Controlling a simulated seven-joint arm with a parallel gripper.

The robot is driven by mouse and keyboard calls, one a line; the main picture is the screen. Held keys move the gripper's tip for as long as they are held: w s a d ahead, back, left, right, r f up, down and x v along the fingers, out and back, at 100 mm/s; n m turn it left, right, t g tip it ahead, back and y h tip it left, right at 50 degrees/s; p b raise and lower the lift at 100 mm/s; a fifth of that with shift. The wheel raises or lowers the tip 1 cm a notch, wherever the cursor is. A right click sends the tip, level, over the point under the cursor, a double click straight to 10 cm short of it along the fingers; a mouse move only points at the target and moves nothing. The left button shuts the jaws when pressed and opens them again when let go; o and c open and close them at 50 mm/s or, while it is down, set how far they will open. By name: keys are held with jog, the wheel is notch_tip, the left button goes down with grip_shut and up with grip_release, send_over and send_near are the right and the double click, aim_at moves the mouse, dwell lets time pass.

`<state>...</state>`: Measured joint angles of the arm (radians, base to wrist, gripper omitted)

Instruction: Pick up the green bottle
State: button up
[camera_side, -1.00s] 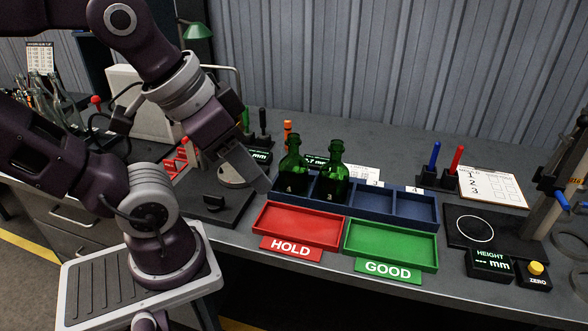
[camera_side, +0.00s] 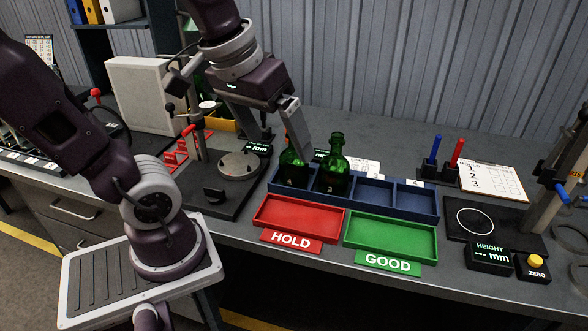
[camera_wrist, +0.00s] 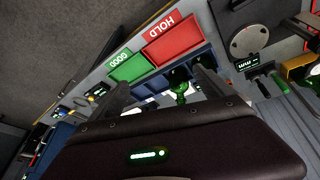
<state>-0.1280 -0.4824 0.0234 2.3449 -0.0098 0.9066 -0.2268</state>
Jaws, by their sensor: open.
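Two dark green bottles stand upright side by side in the blue rack. That finger may hide part of the other bottle. I cannot tell whether a finger touches a bottle.
The blue rack (camera_side: 408,203) has empty slots on its right. A red HOLD tray (camera_side: 298,218) and a green GOOD tray (camera_side: 390,240) lie empty in front. A height gauge base (camera_side: 480,222) stands right, and a round turntable (camera_side: 241,165) left.

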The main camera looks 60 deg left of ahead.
jog(key=w+a+f+n+g, duration=0.2)
jog(key=w+a+f+n, duration=0.2)
jog(key=w+a+n, duration=0.45)
jog(key=n+g, duration=0.2)
jog(key=n, duration=0.3)
send_over(294, 153)
jog(key=a, duration=0.2)
notch_tip(294, 153, down, 6)
jog(key=shift+w+a+r, duration=0.1)
jog(key=shift+w+a, duration=0.05)
jog(key=f, duration=0.7)
jog(key=shift+w+d+f, duration=0.2)
jog(key=shift+w+d, duration=0.05)
jog(key=shift+d, duration=0.1)
jog(key=c, duration=1.9)
